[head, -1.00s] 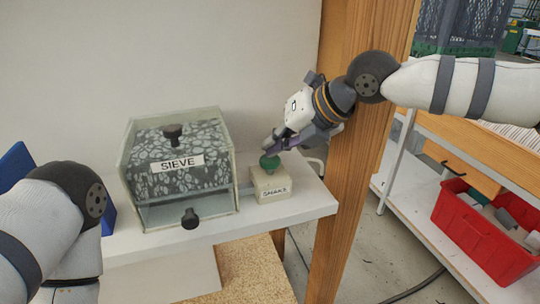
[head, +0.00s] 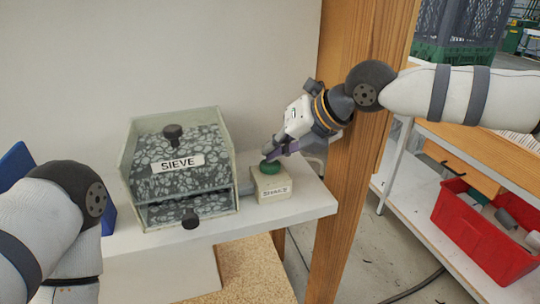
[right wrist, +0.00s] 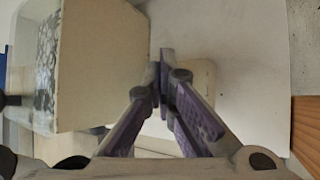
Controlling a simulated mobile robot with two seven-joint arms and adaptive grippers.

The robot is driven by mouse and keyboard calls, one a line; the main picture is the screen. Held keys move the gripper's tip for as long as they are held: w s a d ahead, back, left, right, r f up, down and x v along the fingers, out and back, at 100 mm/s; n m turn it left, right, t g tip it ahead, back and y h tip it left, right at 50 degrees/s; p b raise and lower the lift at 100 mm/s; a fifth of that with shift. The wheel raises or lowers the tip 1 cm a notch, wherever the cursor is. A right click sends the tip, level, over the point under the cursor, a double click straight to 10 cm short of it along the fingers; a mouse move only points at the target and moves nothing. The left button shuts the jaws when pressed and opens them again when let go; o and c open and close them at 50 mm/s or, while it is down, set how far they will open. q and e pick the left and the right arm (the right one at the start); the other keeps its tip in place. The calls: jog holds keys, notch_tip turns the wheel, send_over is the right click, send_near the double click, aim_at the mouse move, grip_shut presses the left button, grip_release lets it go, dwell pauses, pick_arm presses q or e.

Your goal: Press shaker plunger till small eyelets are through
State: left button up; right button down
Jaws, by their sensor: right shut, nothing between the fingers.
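The shaker (head: 273,187) is a small beige block labelled SHAKE on the white shelf, with a green plunger (head: 270,168) on top. My right gripper (head: 269,155) is shut and empty, its fingertips on the plunger, which sits low against the block. In the right wrist view, the closed fingertips (right wrist: 165,65) partly hide the block (right wrist: 203,78). The clear-walled SIEVE box (head: 127,165) stands left of the shaker. Grey speckled eyelets (head: 178,183) fill its upper part, and a speckled layer (head: 168,212) shows in the lower compartment. My left gripper is out of view.
A wooden post (head: 350,190) stands right of the shelf (head: 308,207), close to my right arm. A blue item (head: 20,165) is at the far left behind my left arm. A red bin (head: 480,235) with grey pieces sits on the right rack.

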jog(key=shift+f, duration=0.25)
jog(key=shift+r, duration=0.1)
dwell(0.3)
jog(key=shift+r+p, duration=0.3)
jog(key=shift+r, duration=1.25)
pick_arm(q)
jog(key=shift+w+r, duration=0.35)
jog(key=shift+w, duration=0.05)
pick_arm(e)
jog(key=shift+r, duration=0.1)
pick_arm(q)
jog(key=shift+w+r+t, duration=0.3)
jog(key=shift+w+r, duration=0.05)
pick_arm(e)
notch_tip(320, 180, up, 5)
